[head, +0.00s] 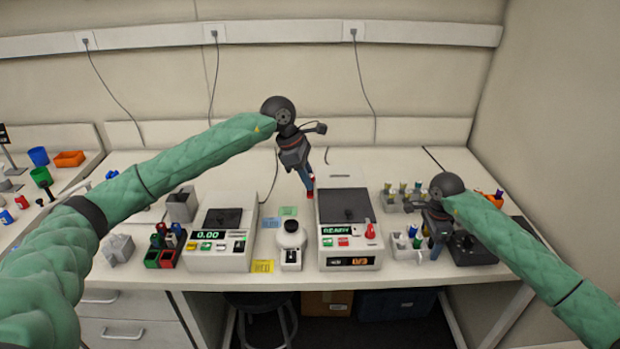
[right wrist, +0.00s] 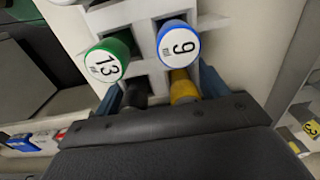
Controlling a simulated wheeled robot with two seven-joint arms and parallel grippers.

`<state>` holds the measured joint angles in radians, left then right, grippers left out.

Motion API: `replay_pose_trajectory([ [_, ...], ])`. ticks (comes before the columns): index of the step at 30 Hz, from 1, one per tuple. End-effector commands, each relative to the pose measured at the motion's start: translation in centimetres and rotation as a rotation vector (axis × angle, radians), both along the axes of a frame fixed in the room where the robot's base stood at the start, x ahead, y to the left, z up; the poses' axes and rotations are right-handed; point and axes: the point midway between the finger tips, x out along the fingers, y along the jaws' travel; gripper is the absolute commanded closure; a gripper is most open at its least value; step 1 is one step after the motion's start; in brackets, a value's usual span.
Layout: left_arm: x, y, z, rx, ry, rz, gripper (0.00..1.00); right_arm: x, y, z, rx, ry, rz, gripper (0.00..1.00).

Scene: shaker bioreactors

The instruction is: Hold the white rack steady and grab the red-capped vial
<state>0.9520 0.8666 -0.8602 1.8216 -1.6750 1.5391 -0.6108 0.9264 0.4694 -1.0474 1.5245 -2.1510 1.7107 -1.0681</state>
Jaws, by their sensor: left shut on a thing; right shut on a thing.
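The white rack (head: 404,247) stands at the front right of the bench. My right gripper (head: 436,250) is at its right side. In the right wrist view, the white rack (right wrist: 146,47) lies between my blue fingers, with the right gripper (right wrist: 163,95) shut on it. It holds a green-capped vial marked 13 (right wrist: 107,58), a blue-capped vial marked 9 (right wrist: 178,44), and a black and a yellow one. My left gripper (head: 307,187) is at mid-bench, shut on a small red thing (head: 311,181), apparently the red-capped vial, mostly hidden by the fingers.
A device reading READY (head: 348,243) with a red part (head: 370,230) on it stands between my grippers. A grey rack (head: 392,200) stands behind the white rack.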

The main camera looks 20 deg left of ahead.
Motion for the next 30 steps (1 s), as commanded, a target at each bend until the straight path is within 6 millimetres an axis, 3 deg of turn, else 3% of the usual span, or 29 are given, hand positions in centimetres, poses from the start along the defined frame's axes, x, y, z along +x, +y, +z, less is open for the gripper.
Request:
replay_pose_trajectory([
  [2, 0.0, 0.0, 0.0, 0.0, 0.0, 0.0, 1.0, 0.0, 0.0, -0.1, 0.0, 0.001, 0.0, 0.52],
  [3, 0.0, 0.0, 0.0, 0.0, 0.0, 0.0, 1.0, 0.0, 0.0, -0.1, 0.0, 0.001, 0.0, 0.19],
  [6, 0.0, 0.0, 0.0, -0.001, 0.0, 0.0, 1.0, 0.0, 0.0, -0.1, 0.0, 0.001, 0.0, 0.02],
  [14, 0.0, 0.0, 0.0, -0.001, 0.0, 0.0, 1.0, 0.0, 0.0, 0.0, 0.0, 0.0, 0.0, 0.02],
  [19, 0.0, 0.0, 0.0, -0.001, 0.0, 0.0, 1.0, 0.1, 0.0, 1.0, 0.0, -0.002, 0.0, 0.02],
  [30, 0.0, 0.0, 0.0, -0.001, 0.0, 0.0, 1.0, 0.1, 0.0, 7.7, -0.001, -0.001, 0.001, 0.02],
])
